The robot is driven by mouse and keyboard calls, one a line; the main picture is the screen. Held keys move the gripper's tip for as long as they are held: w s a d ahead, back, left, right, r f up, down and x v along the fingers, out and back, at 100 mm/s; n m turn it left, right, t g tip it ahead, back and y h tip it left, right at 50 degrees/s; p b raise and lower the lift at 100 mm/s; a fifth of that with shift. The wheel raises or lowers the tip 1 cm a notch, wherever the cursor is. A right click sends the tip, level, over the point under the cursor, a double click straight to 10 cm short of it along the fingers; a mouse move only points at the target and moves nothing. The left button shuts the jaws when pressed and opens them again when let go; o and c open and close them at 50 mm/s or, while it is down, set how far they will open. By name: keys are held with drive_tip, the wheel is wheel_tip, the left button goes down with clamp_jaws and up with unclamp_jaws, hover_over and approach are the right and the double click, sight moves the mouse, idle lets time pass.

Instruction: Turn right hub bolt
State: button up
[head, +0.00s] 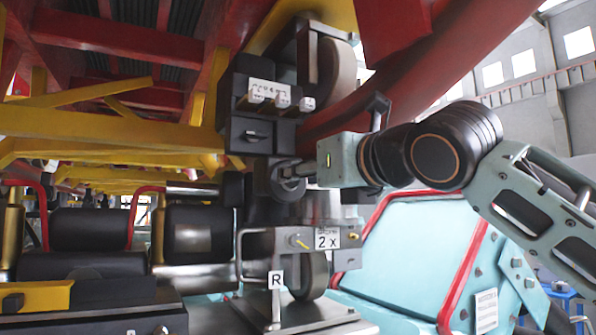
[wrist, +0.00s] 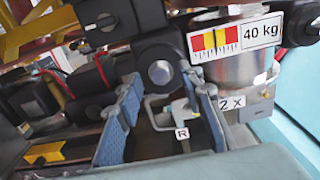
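A dark round hub (head: 274,184) sits on the axle block under the car, left of my gripper (head: 300,171). In the wrist view, a round dark piece with a lighter slotted centre (wrist: 160,72) shows above and between my blue fingers; I cannot tell whether it is the hub bolt. My gripper (wrist: 166,104) is open, its two fingers apart with nothing held between them. The white R tag (head: 276,280) stands below the hub on a small post; it also shows between the fingers in the wrist view (wrist: 182,134). Contact between fingertips and hub cannot be told.
A "2 x" label (head: 327,239) is on a metal block below the hub. A black box with several small switches (head: 265,100) is above. A light-blue panel with red edging (head: 415,255) stands at right.

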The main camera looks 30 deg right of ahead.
drive_tip(key=shift+w, duration=0.9)
drive_tip(key=shift+c, duration=0.2)
clamp_jaws()
